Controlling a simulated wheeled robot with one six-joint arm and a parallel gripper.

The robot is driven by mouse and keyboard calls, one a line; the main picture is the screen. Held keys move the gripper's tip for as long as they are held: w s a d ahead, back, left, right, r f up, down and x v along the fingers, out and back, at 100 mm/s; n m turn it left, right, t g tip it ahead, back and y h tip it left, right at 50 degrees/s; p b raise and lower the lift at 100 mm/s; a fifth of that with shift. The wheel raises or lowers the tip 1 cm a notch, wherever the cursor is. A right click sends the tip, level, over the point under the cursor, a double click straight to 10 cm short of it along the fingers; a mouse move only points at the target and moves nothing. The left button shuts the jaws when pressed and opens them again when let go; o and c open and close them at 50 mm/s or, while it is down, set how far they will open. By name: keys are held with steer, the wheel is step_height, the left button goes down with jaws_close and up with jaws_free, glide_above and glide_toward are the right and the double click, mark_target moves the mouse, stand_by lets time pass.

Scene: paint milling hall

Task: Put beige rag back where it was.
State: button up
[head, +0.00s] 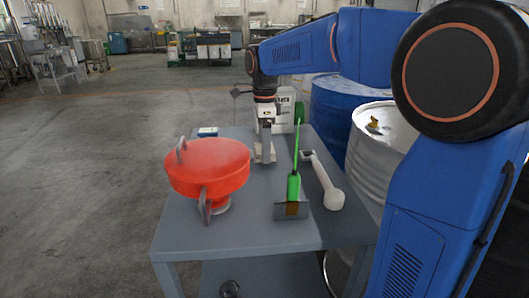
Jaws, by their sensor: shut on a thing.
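The beige rag (258,157) is at the far middle of the grey table, a small pale piece low between the fingers of my gripper (266,158). My gripper points down and is shut on the rag. The fingers hide part of it. I cannot tell whether the rag touches the tabletop.
A green-handled tool (294,187) and a white long-handled tool (327,182) are right. A small blue-white box (208,132) lies behind. Drums (372,146) stand close on the right.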

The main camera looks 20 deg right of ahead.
steer(key=shift+f, duration=1.05)
steer(key=shift+f, duration=0.1)
steer(key=o, duration=1.1)
step_height(320, 180, up, 12)
steer(key=shift+s, duration=0.15)
